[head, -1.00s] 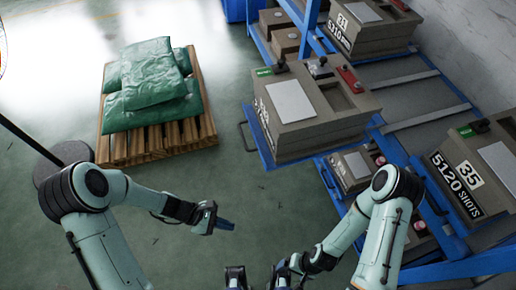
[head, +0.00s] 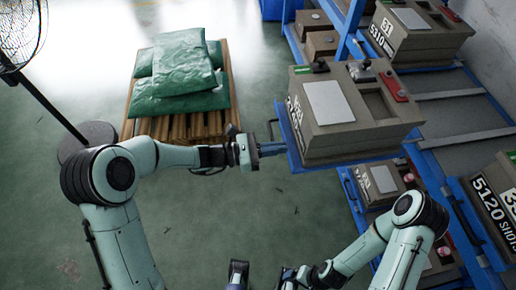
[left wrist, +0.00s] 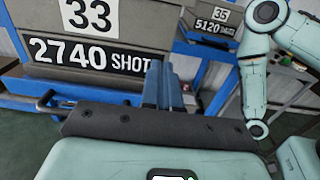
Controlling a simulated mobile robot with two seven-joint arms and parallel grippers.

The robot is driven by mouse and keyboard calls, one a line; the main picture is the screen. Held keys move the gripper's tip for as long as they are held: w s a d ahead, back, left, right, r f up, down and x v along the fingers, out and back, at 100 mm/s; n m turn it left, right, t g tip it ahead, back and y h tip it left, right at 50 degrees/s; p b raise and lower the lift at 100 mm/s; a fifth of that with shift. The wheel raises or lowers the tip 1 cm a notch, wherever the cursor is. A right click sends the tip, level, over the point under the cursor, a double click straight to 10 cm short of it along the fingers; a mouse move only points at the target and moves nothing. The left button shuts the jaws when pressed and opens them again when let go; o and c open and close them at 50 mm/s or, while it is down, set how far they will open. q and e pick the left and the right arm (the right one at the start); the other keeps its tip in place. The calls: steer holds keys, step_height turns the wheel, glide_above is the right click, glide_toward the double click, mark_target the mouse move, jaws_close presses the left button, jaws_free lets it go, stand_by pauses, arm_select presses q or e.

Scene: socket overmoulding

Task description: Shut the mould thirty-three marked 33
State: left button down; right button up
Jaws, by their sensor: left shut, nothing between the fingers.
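Mould 33 (head: 345,128) is a grey-brown block standing on a pulled-out blue tray (head: 293,146) that juts from the rack. In the left wrist view its face (left wrist: 110,18) reads 33 and 2740 SHOTS. My left gripper (head: 277,149) is shut and empty, its blue fingers pointing at the front of the tray, close to the mould's lower front. In the left wrist view the left gripper (left wrist: 163,80) overlaps the tray's front; I cannot tell whether it touches. My right gripper (head: 262,275) is low at the bottom edge, partly cut off, its jaw state unclear.
A tray handle (head: 272,130) sticks out at the front left. Mould 35 (left wrist: 210,22) and mould 31 (head: 420,35) stand on the blue rack nearby. Green sacks (head: 180,75) lie on a pallet (head: 160,126) at left, beside a fan (head: 20,35). The floor in front is clear.

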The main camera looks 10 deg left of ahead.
mark_target(304, 145)
arm_select(q)
steer(key=shift+x, duration=2.35)
arm_select(e)
steer(key=shift+r, duration=0.1)
steer(key=shift+d, duration=0.1)
